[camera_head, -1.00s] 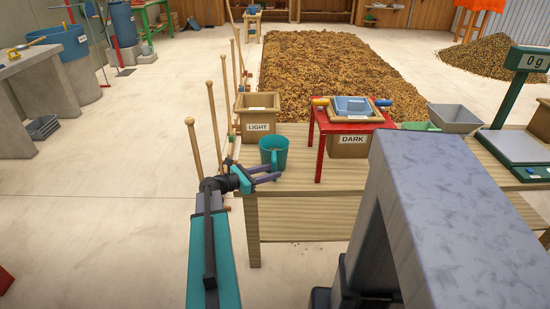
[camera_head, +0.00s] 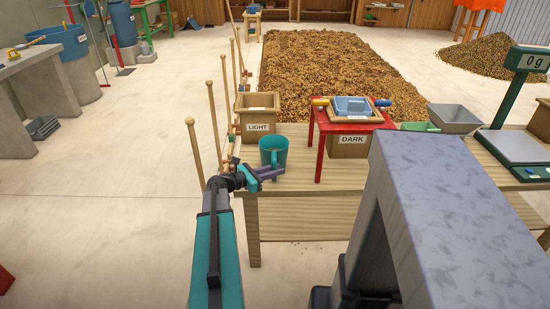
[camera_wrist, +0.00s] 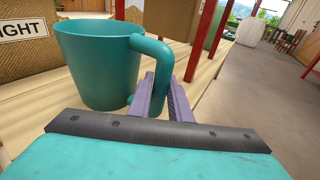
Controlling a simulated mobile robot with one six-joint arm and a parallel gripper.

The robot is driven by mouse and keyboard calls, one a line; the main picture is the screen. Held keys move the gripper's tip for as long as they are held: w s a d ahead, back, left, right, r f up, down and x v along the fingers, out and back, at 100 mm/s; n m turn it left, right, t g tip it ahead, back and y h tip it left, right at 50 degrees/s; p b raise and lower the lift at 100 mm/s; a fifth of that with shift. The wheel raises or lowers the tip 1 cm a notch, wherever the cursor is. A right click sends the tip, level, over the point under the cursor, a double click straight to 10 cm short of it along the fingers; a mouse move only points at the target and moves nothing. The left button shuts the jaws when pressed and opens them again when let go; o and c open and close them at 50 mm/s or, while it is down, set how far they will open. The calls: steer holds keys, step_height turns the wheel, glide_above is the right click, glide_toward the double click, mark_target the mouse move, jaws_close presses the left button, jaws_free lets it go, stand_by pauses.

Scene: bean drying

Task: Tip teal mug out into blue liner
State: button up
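The teal mug (camera_head: 273,150) stands upright on the near left part of the wooden table (camera_head: 315,183). In the wrist view the mug (camera_wrist: 95,65) is close, its handle toward me; its contents are hidden. A blue liner (camera_head: 352,104) sits in a wooden frame (camera_head: 320,113) on a small red stand (camera_head: 318,148), right of the mug.
A box marked LIGHT (camera_head: 257,120) stands behind the mug. A box marked DARK (camera_head: 347,148) is under the red stand. A grey tray (camera_head: 453,118), a green tray (camera_head: 418,126) and a scale reading 0 g (camera_head: 527,60) are farther right. Bare tabletop lies between mug and stand.

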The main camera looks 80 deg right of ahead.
mark_target(273, 160)
jaws_close()
steer(key=shift+r, duration=0.25)
steer(key=shift+r+p, duration=1.8)
steer(key=shift+r, duration=0.6)
